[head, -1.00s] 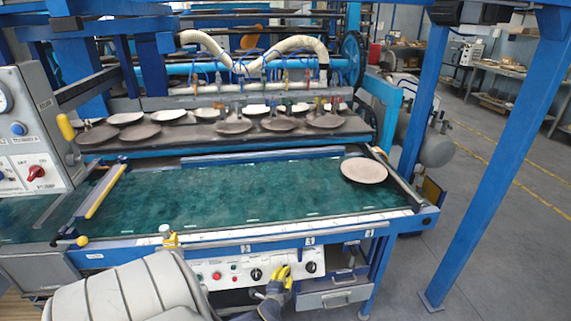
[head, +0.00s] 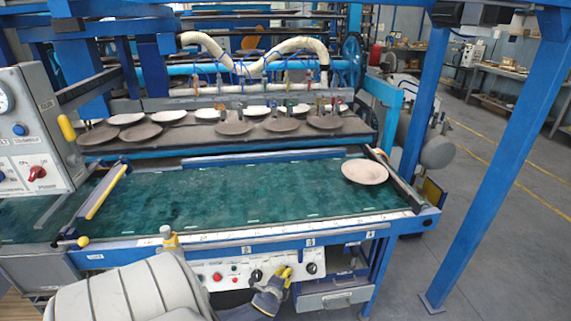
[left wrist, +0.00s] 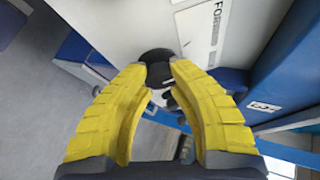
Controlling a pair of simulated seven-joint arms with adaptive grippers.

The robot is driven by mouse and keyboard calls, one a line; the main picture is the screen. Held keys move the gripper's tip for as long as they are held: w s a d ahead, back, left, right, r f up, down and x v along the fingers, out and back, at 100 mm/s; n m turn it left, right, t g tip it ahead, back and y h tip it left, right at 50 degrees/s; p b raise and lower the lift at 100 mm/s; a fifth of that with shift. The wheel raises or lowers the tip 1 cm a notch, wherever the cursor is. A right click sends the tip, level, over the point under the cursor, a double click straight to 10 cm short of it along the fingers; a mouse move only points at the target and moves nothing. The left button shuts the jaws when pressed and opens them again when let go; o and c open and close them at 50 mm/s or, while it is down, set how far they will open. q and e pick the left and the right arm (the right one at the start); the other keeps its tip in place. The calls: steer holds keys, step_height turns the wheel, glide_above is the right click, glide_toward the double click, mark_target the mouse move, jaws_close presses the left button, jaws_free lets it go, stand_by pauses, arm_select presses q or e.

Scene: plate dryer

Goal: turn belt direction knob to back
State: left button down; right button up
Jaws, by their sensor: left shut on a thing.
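The control panel (head: 235,281) is on the front of the machine below the green belt (head: 220,195). My left gripper (head: 285,272) is at this panel, between two black knobs (head: 256,275) (head: 311,268). In the left wrist view, my left gripper's yellow fingers (left wrist: 157,80) are shut on a black knob (left wrist: 157,57) at the white panel. A printed label starting with "FOR" (left wrist: 216,20) is beside the knob. In the head view the fingers hide this knob. Its pointer direction cannot be read. My right gripper is not in view.
A round plate (head: 365,172) lies at the right end of the belt. A grey drawer (head: 335,297) with a handle is below right of the panel. A blue post (head: 490,150) stands at right.

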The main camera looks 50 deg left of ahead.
arm_select(q)
steer(key=m, duration=0.2)
steer(key=m+g+h, duration=0.1)
steer(key=m, duration=0.1)
steer(key=shift+w+d+r+h, duration=0.15)
steer(key=shift+w+r+h, duration=0.05)
steer(key=shift+h, duration=0.1)
steer(key=shift+d+m+g, duration=0.1)
steer(key=shift+m+g, duration=0.6)
steer(key=shift+m, duration=0.3)
steer(key=shift+f, duration=0.1)
steer(key=c, duration=1.3)
jaws_free()
steer(key=shift+c, duration=0.2)
steer(key=o, duration=0.3)
steer(key=shift+o, duration=0.2)
steer(key=shift+s, duration=0.1)
